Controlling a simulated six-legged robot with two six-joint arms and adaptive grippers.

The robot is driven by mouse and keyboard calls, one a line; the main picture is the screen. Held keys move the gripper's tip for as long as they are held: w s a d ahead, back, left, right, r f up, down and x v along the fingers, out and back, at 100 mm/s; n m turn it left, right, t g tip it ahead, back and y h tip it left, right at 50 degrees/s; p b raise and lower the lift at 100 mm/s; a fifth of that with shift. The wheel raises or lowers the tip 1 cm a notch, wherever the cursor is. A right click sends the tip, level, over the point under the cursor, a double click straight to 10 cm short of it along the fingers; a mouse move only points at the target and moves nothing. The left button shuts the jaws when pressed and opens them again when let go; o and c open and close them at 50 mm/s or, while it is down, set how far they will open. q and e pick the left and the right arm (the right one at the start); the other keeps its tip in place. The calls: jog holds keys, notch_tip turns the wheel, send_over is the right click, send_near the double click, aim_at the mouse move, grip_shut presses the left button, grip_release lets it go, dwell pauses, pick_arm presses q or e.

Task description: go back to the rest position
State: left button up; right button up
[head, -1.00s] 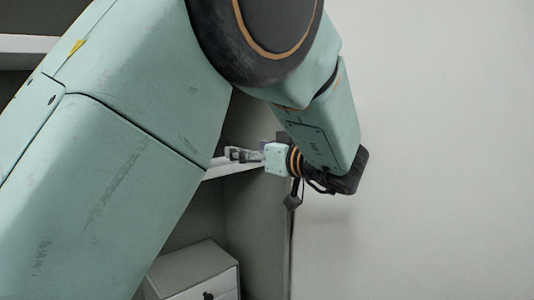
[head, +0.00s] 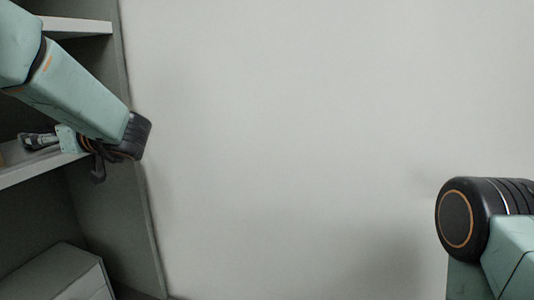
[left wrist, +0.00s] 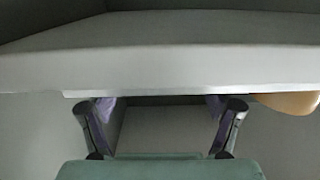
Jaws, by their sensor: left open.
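My left arm comes in from the left in the head view. My left gripper (head: 30,140) is at the shelf board (head: 40,167) of the grey cabinet, pointing left. In the left wrist view the left gripper (left wrist: 160,108) has its two fingers wide apart with nothing between them. The pale front edge of a shelf board (left wrist: 160,68) crosses just beyond the fingertips. Whether they touch it I cannot tell. Part of my right arm shows at the lower right of the head view; its gripper is out of view.
A tan rounded object (left wrist: 290,102) shows at the right of the left wrist view. A grey box (head: 60,275) sits low in the cabinet. An upper shelf board (head: 75,26) is above my left arm. A bare pale wall (head: 290,130) fills the middle.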

pick_arm(q)
jog(key=shift+a+r, duration=0.7)
jog(key=shift+r, duration=0.3)
jog(key=shift+s+r, duration=0.1)
jog(key=shift+r, duration=0.35)
jog(key=shift+w+d+f, duration=0.1)
jog(key=shift+w, duration=0.15)
